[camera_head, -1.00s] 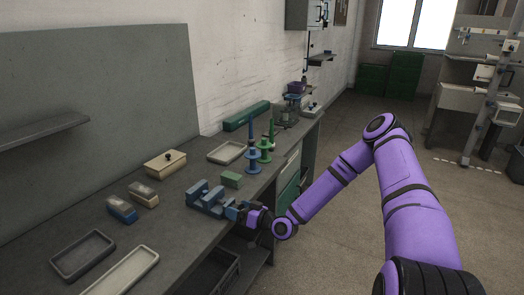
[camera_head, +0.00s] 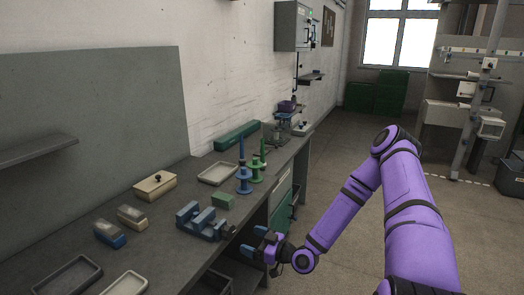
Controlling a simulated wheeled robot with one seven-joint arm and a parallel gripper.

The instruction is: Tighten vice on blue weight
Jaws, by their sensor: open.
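The blue vice (camera_head: 195,222) sits on the workbench near its front edge. Its handle end (camera_head: 227,231) points right, toward my gripper. Blue blocks stand up along the vice body; I cannot tell which of them, if any, is a separate blue weight. My gripper (camera_head: 254,241) is open and empty just beyond the bench's front edge. It is to the right of the vice handle, with a small gap between them.
A green block (camera_head: 223,200) lies behind the vice. Blue (camera_head: 243,183) and green (camera_head: 257,170) spindle stands are farther back. Two small boxes (camera_head: 109,234) (camera_head: 132,217), a lidded box (camera_head: 155,186) and trays (camera_head: 66,283) occupy the bench. Open floor lies to the right.

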